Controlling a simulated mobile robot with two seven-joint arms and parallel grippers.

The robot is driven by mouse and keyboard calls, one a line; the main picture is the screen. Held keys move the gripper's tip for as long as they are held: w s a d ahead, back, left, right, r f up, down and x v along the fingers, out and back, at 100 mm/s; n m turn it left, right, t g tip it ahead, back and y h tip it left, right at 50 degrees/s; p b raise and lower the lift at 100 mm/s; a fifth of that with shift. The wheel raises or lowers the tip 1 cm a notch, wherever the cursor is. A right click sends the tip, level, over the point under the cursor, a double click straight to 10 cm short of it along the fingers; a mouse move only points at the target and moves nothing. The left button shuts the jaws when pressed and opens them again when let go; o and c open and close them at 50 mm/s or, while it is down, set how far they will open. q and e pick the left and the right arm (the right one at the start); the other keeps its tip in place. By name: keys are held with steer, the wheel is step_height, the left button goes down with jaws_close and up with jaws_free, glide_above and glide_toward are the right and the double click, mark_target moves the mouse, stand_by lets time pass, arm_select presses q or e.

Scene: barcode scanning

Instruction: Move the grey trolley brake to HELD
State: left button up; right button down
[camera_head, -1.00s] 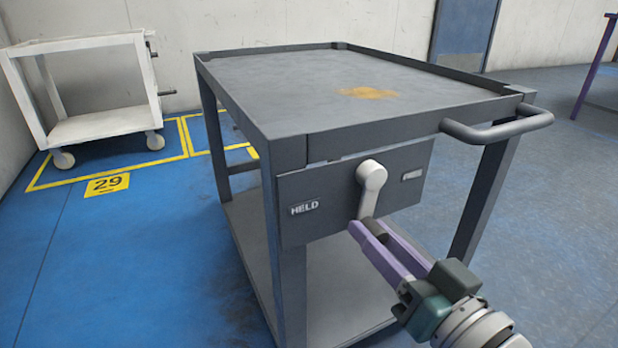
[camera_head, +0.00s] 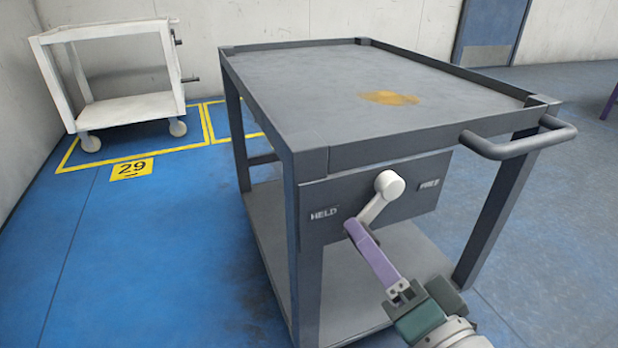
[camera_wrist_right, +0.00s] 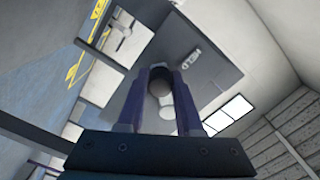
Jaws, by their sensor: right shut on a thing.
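The grey trolley (camera_head: 330,110) stands in the middle of the head view. A dark plate (camera_head: 418,207) under its top carries the label HELD (camera_head: 323,214) at left and a label that looks like FREE (camera_head: 429,184) at right. The pale brake lever (camera_head: 376,207) hangs from its round pivot and slants down and left, toward the HELD side. My right gripper (camera_head: 356,229), with purple fingers, is shut on the lever's lower end. In the right wrist view the lever (camera_wrist_right: 160,88) sits between the fingers. The lever's tip is partly hidden by the fingers. My left gripper is not in view.
The trolley's handle (camera_head: 520,146) juts out at the right, above my right arm. Its lower shelf (camera_head: 345,300) lies below the plate. A white trolley (camera_head: 120,108) stands at the back left by floor marking 29 (camera_head: 131,168). The blue floor at left is clear.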

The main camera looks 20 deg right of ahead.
steer(key=shift+a+f, duration=0.1)
steer(key=shift+a, duration=0.05)
stand_by(0.3)
steer(key=c, duration=0.9)
jaws_free()
steer(key=o, duration=0.3)
steer(key=shift+a, duration=0.25)
steer(key=shift+d, duration=0.15)
steer(key=shift+s, duration=0.25)
steer(key=s+p, duration=0.2)
steer(key=s, duration=0.7)
steer(key=shift+s+d+p, duration=0.2)
steer(key=shift+d+p, duration=0.15)
steer(key=shift+p, duration=0.05)
